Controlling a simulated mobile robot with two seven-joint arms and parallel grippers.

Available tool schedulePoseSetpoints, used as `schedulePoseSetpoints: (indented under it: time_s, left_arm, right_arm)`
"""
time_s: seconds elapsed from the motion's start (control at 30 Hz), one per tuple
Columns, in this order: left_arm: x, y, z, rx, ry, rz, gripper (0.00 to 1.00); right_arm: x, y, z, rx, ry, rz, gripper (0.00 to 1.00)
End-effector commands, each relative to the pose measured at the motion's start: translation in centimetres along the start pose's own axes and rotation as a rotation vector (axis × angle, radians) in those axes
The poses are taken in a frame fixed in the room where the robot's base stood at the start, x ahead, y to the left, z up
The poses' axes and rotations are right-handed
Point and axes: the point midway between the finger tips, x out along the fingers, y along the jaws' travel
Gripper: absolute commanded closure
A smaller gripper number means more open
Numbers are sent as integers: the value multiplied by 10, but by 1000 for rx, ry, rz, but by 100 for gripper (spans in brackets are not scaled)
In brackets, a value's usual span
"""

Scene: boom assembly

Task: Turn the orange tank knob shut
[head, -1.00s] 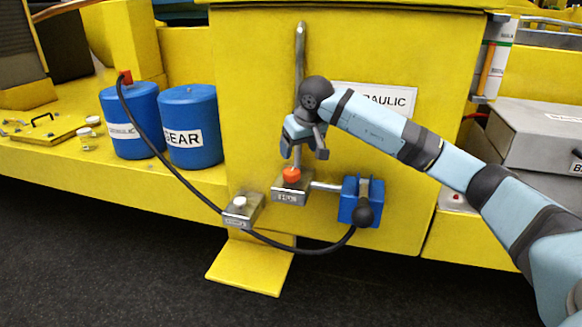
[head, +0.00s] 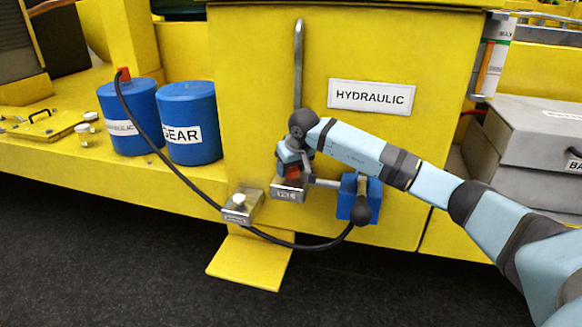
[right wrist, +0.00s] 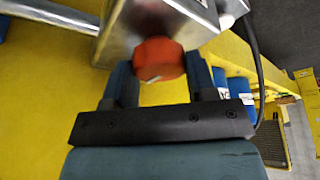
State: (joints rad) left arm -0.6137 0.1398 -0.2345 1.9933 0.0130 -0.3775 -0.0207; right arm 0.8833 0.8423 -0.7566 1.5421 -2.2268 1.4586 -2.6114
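The orange tank knob (right wrist: 159,58) sits on a metal block in the right wrist view, with a small pale mark on it. In the head view the knob (head: 292,174) is partly hidden by my right gripper (head: 291,166). In the right wrist view the fingers of my right gripper (right wrist: 161,78) stand apart, one on either side of the knob. I cannot tell whether they touch it. The metal block (head: 288,192) is fixed to the yellow hydraulic tank (head: 370,50). My left gripper is not in view.
A metal pipe (head: 298,60) rises behind my right gripper. A blue part with a black ball (head: 360,214) is to the right. Blue drums (head: 187,150) stand at left.

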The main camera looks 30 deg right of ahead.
Motion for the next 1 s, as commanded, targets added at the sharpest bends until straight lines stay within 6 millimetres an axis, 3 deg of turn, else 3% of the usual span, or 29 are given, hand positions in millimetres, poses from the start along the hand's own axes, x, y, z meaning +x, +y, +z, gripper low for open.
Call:
schedulePoseSetpoints:
  time_s: [0.03,0.1,0.57,1.0]
  left_arm:
    - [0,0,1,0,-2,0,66]
    - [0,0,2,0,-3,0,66]
    - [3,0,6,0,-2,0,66]
    - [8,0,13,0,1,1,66]
  right_arm:
    - [0,0,0,0,0,0,61]
    - [0,0,0,0,0,0,72]
    - [0,0,0,97,1,41,72]
    - [0,-2,-1,451,2,188,72]
